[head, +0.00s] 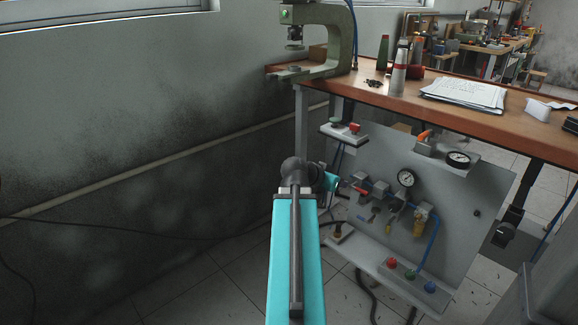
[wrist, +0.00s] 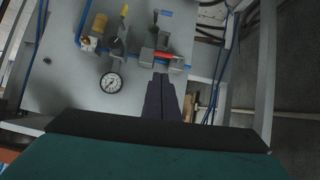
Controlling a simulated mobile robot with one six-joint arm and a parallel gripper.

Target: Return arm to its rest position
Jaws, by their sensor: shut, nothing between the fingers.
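My turquoise arm reaches forward from the bottom centre of the head view and bends at a dark joint. In the wrist view my gripper (wrist: 161,78) has its dark fingers together, with nothing between them. The fingertips appear just below the valve with the red handle (wrist: 161,55) in that picture; I cannot tell whether they touch it. The grey pneumatic panel (head: 458,240) stands just right of the arm's end in the head view, and it also fills the upper left of the wrist view (wrist: 70,75). The fingers are not clearly visible in the head view.
A wooden bench (head: 440,112) carries a green press (head: 338,38), bottles and papers (head: 465,93). A round gauge (head: 406,178) and valves project from the panel. Coloured buttons (head: 411,274) sit on its lower ledge. Hoses hang near the arm. Floor left of the arm is mostly clear, apart from cables.

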